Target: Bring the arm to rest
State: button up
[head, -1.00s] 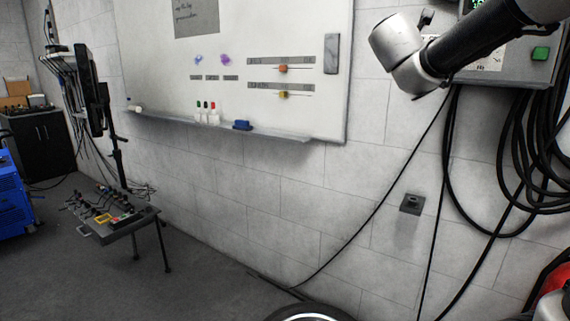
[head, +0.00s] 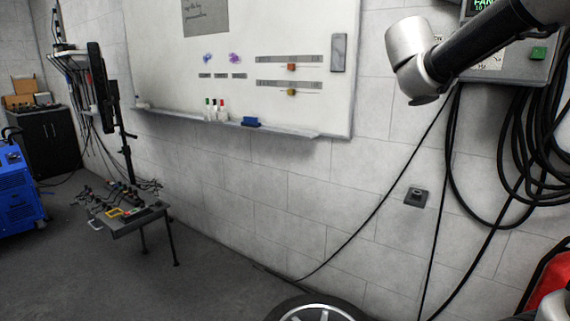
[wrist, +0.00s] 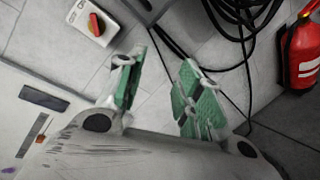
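My gripper (wrist: 158,78) shows in the wrist view with its two green-padded fingers spread apart. It is open, and nothing is between the fingers. Behind the gap is the pale block wall, with black cables hanging beyond. In the head view my arm reaches in from the upper right, in front of the wall and right of the whiteboard (head: 290,45). The gripper itself cannot be made out in the head view.
A control box (head: 510,70) and coiled black cables (head: 520,150) are close to my arm on the right. A wall socket (head: 416,197) is below it. A fire extinguisher (wrist: 300,55) stands at right. A small table (head: 142,222) and blue machine (head: 15,195) are at left.

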jog(key=s+d+f+m+g+y, duration=0.2)
jog(key=s+f+m+g, duration=0.15)
jog(key=s+f, duration=0.4)
jog(key=s+d+f+m+g+y, duration=0.25)
jog(key=s+f+m, duration=0.25)
jog(key=s+f, duration=0.3)
jog(key=s+a+f+m+y, duration=0.3)
jog(key=s, duration=0.5)
jog(key=s+a+f+m+y, duration=0.3)
jog(key=s+m, duration=0.1)
jog(key=s, duration=0.4)
jog(key=shift+s+a+g, duration=0.3)
jog(key=shift+a, duration=0.1)
jog(key=shift+c, duration=0.2)
